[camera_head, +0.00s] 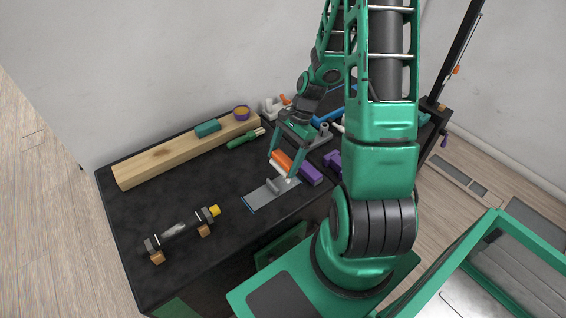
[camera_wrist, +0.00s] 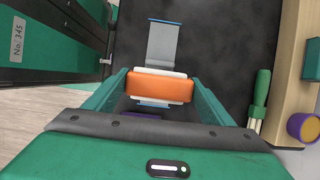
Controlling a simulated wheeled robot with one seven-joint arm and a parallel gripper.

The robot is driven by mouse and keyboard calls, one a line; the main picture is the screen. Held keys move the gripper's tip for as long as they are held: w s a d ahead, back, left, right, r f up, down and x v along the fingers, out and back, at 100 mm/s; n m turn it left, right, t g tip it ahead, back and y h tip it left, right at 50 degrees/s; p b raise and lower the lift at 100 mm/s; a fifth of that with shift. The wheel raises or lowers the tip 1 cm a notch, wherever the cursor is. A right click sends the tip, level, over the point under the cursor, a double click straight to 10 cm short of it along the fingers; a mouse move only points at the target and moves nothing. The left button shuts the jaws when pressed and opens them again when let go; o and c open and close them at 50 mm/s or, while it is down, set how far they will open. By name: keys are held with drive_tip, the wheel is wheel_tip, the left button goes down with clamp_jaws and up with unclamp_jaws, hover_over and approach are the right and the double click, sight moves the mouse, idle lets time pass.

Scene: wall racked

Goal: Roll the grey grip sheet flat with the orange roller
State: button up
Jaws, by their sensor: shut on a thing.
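The grey grip sheet (camera_head: 262,194) lies on the black bench top near its front edge, with a blue strip at its left end. A grey part stands up or curls near its middle. In the wrist view the sheet (camera_wrist: 163,45) lies ahead of the fingers, blue end farthest away. My gripper (camera_head: 284,160) is shut on the orange roller (camera_wrist: 158,87), which has white parts along its sides. In the head view the roller (camera_head: 281,158) is at the sheet's right end. I cannot tell whether it touches the sheet.
Purple blocks (camera_head: 312,174) stand just right of the roller. A wooden beam (camera_head: 160,163) lies along the back with a teal block (camera_head: 207,128) on it; a green-handled tool (camera_head: 245,138) lies before it. A clamped rod (camera_head: 180,230) stands front left. The bench middle is clear.

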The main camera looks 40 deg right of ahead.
sight(283, 170)
drive_tip(key=shift+f, duration=0.15)
drive_tip(key=shift+f, duration=3.75)
drive_tip(key=shift+w+d, duration=0.1)
drive_tip(key=shift+d, duration=0.2)
drive_tip(key=shift+c, duration=0.3)
drive_tip(key=shift+d, duration=0.25)
drive_tip(key=shift+c, duration=0.6)
drive_tip(key=d, duration=0.2)
drive_tip(key=shift+d+f, duration=0.15)
drive_tip(key=shift+d, duration=0.3)
drive_tip(key=shift+a, duration=2)
wheel_tip(283, 170, up, 2)
drive_tip(key=shift+r, duration=3.05)
